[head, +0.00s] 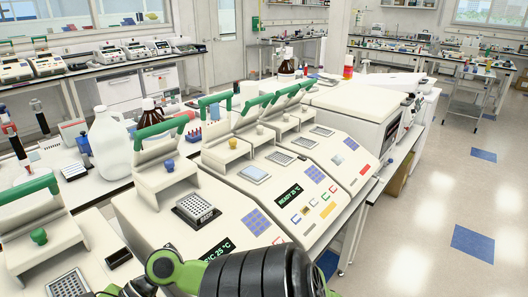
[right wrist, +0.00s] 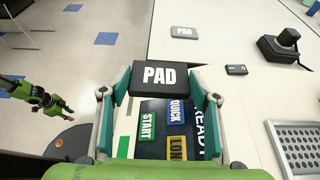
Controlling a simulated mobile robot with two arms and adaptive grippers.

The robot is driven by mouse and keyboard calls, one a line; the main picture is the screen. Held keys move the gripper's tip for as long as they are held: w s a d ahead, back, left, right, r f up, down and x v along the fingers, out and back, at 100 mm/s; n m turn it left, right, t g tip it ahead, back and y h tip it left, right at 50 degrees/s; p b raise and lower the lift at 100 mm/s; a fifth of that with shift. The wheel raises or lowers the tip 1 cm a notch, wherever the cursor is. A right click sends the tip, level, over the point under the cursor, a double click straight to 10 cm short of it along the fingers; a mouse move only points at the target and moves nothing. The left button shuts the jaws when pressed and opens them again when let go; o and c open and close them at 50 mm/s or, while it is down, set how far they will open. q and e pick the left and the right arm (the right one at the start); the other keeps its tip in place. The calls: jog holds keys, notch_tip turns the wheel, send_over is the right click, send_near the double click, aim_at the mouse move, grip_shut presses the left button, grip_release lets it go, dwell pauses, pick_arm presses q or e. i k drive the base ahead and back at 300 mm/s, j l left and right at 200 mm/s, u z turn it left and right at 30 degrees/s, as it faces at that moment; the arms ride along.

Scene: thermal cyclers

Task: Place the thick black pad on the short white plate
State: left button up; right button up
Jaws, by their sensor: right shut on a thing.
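In the right wrist view, my right gripper (right wrist: 158,82) is shut on a black pad (right wrist: 158,75) marked PAD, held above a cycler's display and buttons. A pale plate (right wrist: 302,148) with rows of holes is at the lower right. In the head view, a raised white plate (head: 196,207) sits in an open cycler; a flatter, pale plate (head: 255,174) sits in the cycler behind. I cannot tell which is the short plate. A green-and-black gripper (right wrist: 45,100), apparently my left, shows at the wrist view's left edge, its jaws unclear.
Open cyclers with green-handled lids (head: 160,128) stand in a row. A white jug (head: 108,145) and brown bottles (head: 150,112) stand behind them. A black knobbed object (right wrist: 280,45) and a small dark item (right wrist: 237,70) lie near the second pad. Open floor (head: 455,190) is at right.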

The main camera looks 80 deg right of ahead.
aim_at(254, 173)
jog(key=k+l, duration=0.2)
jog(key=l, duration=0.2)
jog(key=k+l, duration=0.15)
jog(key=l, duration=0.25)
jog(key=k+l, duration=0.2)
jog(key=l, duration=0.2)
jog(key=k+l, duration=0.2)
jog(key=l, duration=0.2)
jog(key=k+l, duration=0.15)
jog(key=l, duration=0.25)
